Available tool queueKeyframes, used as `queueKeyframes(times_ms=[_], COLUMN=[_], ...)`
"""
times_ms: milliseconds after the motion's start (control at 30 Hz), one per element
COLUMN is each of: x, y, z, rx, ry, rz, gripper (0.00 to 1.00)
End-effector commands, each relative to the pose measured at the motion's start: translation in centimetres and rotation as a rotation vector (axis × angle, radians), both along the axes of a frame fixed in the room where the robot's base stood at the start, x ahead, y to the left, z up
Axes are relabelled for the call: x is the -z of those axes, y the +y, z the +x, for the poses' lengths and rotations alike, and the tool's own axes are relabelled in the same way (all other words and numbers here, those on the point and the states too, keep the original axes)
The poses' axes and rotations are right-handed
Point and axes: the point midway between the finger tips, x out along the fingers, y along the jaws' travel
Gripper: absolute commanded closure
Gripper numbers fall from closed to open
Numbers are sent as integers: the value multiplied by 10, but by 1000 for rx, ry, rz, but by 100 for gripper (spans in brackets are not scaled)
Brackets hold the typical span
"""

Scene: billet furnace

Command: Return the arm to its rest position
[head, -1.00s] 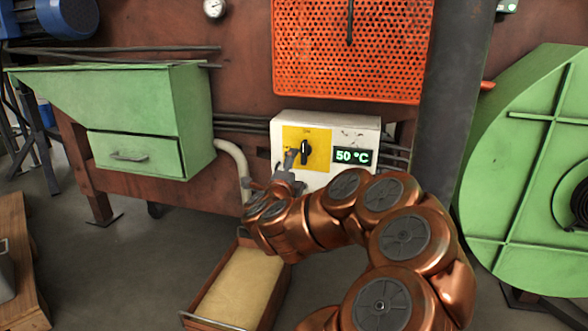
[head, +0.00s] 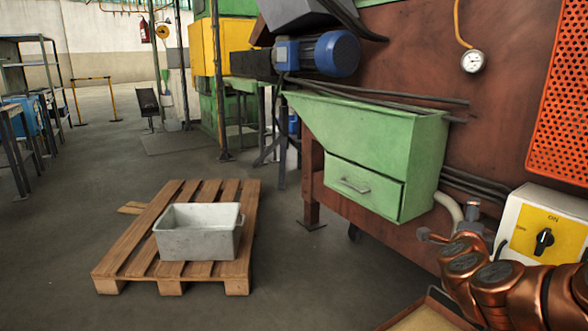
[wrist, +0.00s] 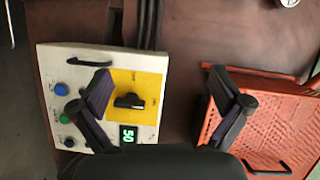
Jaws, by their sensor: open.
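My arm is copper-coloured and shows at the lower right of the head view, in front of the white control box (head: 520,215). The fingers look apart from the box.
An orange perforated panel (wrist: 275,125) is right of the fingers in the wrist view. A green hopper with a drawer (head: 365,186) stands left of my arm. A grey bin (head: 198,240) sits on a wooden pallet (head: 135,255). The floor between pallet and hopper is clear.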

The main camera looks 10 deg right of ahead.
Motion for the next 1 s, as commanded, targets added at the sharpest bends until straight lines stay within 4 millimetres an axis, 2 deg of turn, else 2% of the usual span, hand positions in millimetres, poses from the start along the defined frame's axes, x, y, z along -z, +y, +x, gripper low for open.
queueKeyframes(times_ms=[33, 200, 333, 467, 567, 700, 867, 1000], x=[-28, -61, -78, -93, -101, -111, -123, -135], y=[24, 108, 171, 229, 270, 319, 360, 383], z=[15, 47, 56, 52, 40, 12, -33, -81], rx=[-83, -355, -552, -737, -872, -1052, -1237, -1384], ry=[37, 184, 309, 438, 544, 701, 887, 1060], rz=[-13, -65, -109, -165, -206, -266, -332, -381], gripper=[0, 0, 0, 0, 0, 0, 0, 0])
